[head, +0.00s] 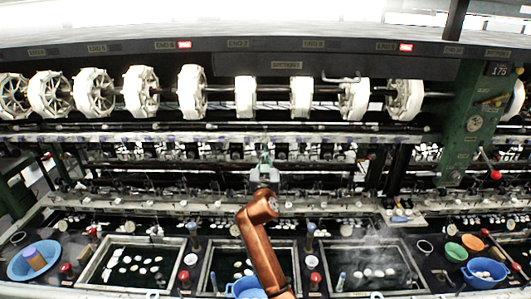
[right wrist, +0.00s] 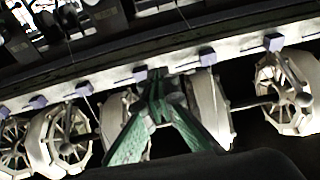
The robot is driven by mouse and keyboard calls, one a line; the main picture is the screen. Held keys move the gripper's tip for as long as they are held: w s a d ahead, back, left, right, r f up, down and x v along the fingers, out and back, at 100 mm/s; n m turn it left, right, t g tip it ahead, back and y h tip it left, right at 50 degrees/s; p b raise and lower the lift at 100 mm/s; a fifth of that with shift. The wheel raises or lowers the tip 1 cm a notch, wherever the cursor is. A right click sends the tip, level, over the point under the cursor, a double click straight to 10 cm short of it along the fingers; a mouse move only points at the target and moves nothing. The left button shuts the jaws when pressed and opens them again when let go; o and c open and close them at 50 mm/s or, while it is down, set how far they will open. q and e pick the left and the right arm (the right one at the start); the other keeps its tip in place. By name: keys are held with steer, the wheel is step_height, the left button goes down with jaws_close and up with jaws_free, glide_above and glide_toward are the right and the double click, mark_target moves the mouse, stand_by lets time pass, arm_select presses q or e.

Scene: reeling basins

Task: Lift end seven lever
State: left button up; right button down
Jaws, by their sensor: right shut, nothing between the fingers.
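My right gripper (head: 264,158) reaches up the middle of the machine to the pale rail below the reels. In the right wrist view its green fingers (right wrist: 157,84) are together and empty. Small violet-blue blocks, seemingly the levers, line the pale rail. One block (right wrist: 140,73) is just left of the fingertips and another block (right wrist: 207,57) is farther right. I cannot tell which is end seven's, or whether the fingertips touch anything. The end seven label (head: 238,44) seems to be on the dark beam above, slightly left of my gripper. My left gripper is not in view.
White reels (head: 245,97) run across above the rail. Water basins (head: 130,265) with white cocoons lie along the front. A blue bowl (head: 248,288) is by my arm. A green post (head: 475,120) and a red-knobbed lever (head: 495,174) stand at right.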

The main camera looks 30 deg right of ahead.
steer(key=shift+r, duration=0.1)
steer(key=shift+r, duration=0.4)
steer(key=shift+p, duration=0.3)
